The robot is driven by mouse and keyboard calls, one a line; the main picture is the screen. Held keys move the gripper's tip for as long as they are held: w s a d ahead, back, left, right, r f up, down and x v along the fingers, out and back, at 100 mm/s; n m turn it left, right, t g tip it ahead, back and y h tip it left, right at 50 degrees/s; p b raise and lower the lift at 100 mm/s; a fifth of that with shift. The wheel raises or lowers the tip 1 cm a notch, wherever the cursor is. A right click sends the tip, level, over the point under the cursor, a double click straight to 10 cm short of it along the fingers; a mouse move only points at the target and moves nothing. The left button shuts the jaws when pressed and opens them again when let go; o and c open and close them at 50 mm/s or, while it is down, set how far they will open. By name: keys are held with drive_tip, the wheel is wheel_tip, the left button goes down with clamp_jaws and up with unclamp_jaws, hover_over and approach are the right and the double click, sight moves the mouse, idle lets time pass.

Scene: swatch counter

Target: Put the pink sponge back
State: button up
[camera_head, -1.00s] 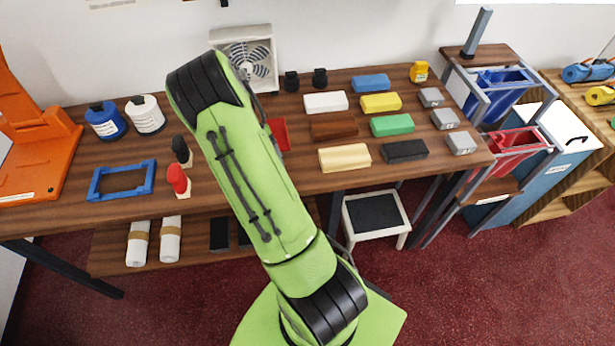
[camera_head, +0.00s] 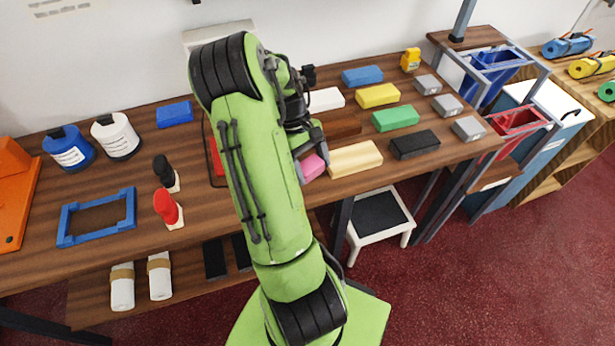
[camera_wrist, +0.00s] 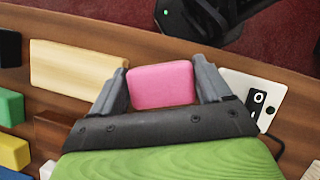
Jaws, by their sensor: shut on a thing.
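The pink sponge (camera_head: 312,167) is between the fingers of my gripper (camera_head: 312,152), beside the left end of the cream block in the head view. In the wrist view the pink sponge (camera_wrist: 161,85) sits between both fingertips of my gripper (camera_wrist: 163,88), which is shut on it. The cream block (camera_wrist: 75,69) lies apart from it, to its left in the wrist view. From these views I cannot tell whether the sponge touches the counter (camera_head: 240,200). My arm hides part of the counter to the left of the sponge.
Blocks in rows stand close by: brown (camera_head: 343,127), white (camera_head: 326,99), green (camera_head: 396,118), yellow (camera_head: 378,95), black (camera_head: 415,145) and blue (camera_head: 362,75). Several grey weights (camera_head: 447,105) are further right. A white plate with a switch (camera_wrist: 253,97) lies beside my gripper in the wrist view.

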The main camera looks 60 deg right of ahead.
sight(310, 174)
drive_tip(key=shift+w+f+b, duration=0.1)
drive_tip(key=shift+f+b, duration=0.25)
drive_tip(key=shift+f, duration=1.5)
drive_tip(key=shift+a+f, duration=0.1)
drive_tip(key=shift+f, duration=0.05)
drive_tip(key=o, duration=0.7)
drive_tip(key=shift+o, duration=0.2)
drive_tip(key=p+v, duration=0.3)
drive_tip(key=v, duration=0.9)
